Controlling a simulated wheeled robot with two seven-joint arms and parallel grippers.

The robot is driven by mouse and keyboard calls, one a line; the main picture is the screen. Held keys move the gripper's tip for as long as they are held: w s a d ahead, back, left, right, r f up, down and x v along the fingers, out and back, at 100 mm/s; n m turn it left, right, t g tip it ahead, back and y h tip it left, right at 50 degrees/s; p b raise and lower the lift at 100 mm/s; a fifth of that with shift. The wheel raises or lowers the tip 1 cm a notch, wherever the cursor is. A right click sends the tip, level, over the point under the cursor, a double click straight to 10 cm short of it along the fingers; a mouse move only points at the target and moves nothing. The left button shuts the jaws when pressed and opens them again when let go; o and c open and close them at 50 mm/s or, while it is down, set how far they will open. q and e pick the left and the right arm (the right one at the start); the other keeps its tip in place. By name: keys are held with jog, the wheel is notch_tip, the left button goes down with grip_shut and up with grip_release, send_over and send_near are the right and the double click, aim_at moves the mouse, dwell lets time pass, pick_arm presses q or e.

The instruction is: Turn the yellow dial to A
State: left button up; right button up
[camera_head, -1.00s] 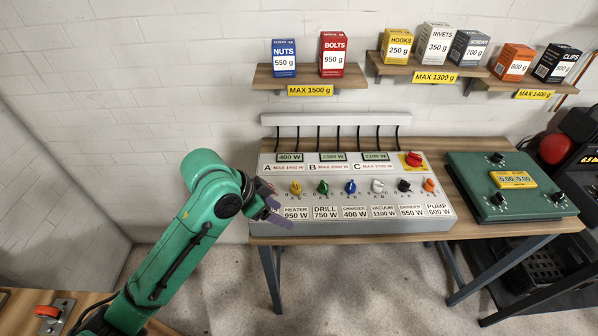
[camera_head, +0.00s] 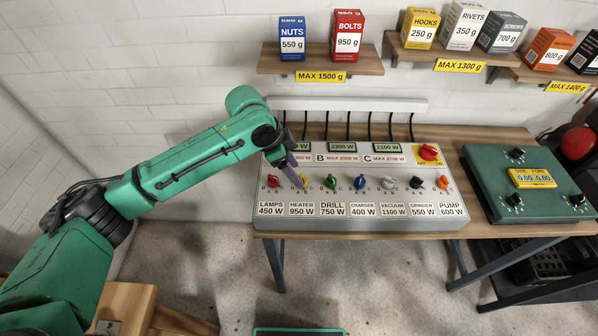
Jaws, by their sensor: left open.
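The grey control panel (camera_head: 450,218) stands on a wooden bench with a row of coloured dials. The yellow dial (camera_head: 304,181) is second from the left, above the label "HEATER 950 W". The letter it points to is too small to read. The gripper and arm cover the A display area. My right gripper is not in view.
Close by are a red dial (camera_head: 273,181) on the left and a green dial (camera_head: 331,181) on the right. A red main switch (camera_head: 428,152) sits at the panel's upper right. Shelves with boxes hang above.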

pick_arm(q)
jog(key=x, duration=0.2)
jog(key=shift+d+f, duration=0.15)
jog(key=shift+f, duration=0.2)
jog(key=shift+s+d+f, duration=0.1)
jog(key=shift+f, duration=0.15)
grip_shut()
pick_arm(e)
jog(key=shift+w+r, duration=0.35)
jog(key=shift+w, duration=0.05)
